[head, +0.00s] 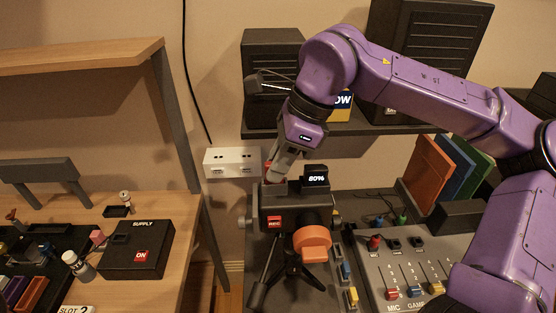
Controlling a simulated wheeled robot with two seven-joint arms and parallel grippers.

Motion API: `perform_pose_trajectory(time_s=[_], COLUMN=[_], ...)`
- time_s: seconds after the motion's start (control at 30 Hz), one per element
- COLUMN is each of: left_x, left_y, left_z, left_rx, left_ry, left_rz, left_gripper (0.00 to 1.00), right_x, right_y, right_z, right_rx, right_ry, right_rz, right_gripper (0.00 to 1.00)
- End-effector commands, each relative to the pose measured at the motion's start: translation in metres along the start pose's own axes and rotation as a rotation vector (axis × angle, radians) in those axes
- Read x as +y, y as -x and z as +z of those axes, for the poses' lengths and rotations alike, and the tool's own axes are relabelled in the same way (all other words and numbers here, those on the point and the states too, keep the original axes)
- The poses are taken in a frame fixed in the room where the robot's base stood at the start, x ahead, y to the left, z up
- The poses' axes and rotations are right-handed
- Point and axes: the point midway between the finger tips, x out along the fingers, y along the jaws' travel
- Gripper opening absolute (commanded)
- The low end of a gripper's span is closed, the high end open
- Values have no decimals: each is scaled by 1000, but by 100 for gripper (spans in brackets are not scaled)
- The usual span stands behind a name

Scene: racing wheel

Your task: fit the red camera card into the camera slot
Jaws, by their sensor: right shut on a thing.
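The camera (290,199) is a dark box on a black tripod (290,272), with a red REC label, an orange lens ring (312,243) and a small screen reading 80% on top. My right gripper (276,172) points down at the top left of the camera, beside the screen. It is shut on the red camera card (268,168), of which only a little red shows at the fingertips. The camera slot is hidden by the gripper, and I cannot tell whether the card is in it. My left gripper is out of view.
A white socket box (232,162) is on the wall left of the camera. A control console (415,268) and colored books (428,172) are at right. A shelf with dark speakers (272,60) is behind. A wooden bench (160,215) holds a black supply box (138,249) at left.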

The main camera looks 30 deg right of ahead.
Motion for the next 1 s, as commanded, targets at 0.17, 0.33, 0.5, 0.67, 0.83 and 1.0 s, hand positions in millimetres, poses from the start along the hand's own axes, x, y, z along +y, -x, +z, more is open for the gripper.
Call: perform_pose_trajectory(time_s=[0.17,0.33,0.5,0.67,0.83,1.0], left_x=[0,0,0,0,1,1], left_y=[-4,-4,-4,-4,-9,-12], left_z=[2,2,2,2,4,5], left_rx=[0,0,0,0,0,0], left_ry=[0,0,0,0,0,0], left_rz=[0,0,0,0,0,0], left_gripper=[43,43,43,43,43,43], right_x=[0,0,0,0,0,0], right_y=[-5,-6,-6,-3,25,67], right_z=[-2,-3,-2,-2,-2,-2], right_rx=[0,0,0,0,-2,-1], right_ry=[0,0,0,-1,-1,-2], right_rz=[0,0,0,-1,-4,-3], right_gripper=[0,46,50,50,50,50])
